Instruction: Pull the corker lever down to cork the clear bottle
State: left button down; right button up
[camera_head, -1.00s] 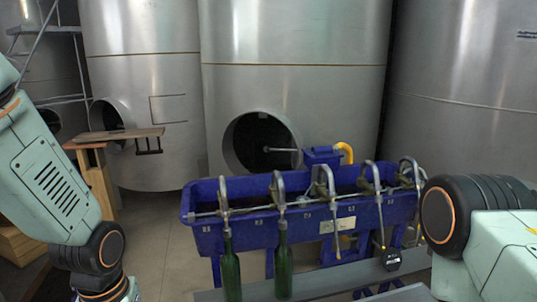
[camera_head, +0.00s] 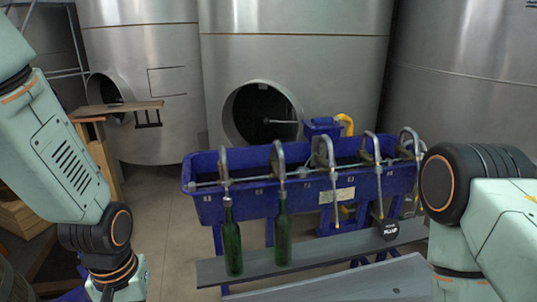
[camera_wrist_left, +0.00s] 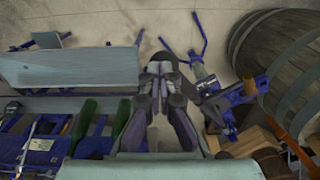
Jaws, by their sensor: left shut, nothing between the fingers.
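My left gripper (camera_wrist_left: 163,72) is shut and empty in the middle of the left wrist view. To its right, a blue metal stand with bars (camera_wrist_left: 222,103), apparently the corker, stands beside a barrel. Its lever cannot be made out for certain. A pale, bottle-like shape (camera_wrist_left: 198,68) shows at the stand, too small to tell whether it is the clear bottle. The gripper looks apart from the stand. In the head view, only my left arm shows at the left, its gripper below the picture edge. My right arm shows at the right with its gripper out of view.
A blue filler trough (camera_head: 300,208) has two green bottles (camera_head: 232,245) (camera_head: 283,235) under its spouts. A grey bench (camera_head: 330,250) runs below it. A wooden barrel (camera_wrist_left: 290,65) stands right of the stand, wooden crates (camera_wrist_left: 250,142) nearby. Steel tanks (camera_head: 295,60) fill the back.

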pick_arm(q)
jog(key=shift+f, duration=0.25)
jog(key=shift+s+d+f+b, duration=0.1)
jog(key=shift+s+f+b, duration=0.05)
jog(key=shift+f+b, duration=0.4)
jog(key=shift+f, duration=0.65)
jog(key=shift+w, duration=0.2)
jog(key=shift+s+d+f+b, duration=0.1)
jog(key=shift+s+f+b, duration=0.15)
jog(key=shift+f+b, duration=0.35)
jog(key=shift+s+d+f+b, duration=0.1)
jog(key=shift+s+f+b, duration=0.15)
jog(key=shift+f, duration=0.55)
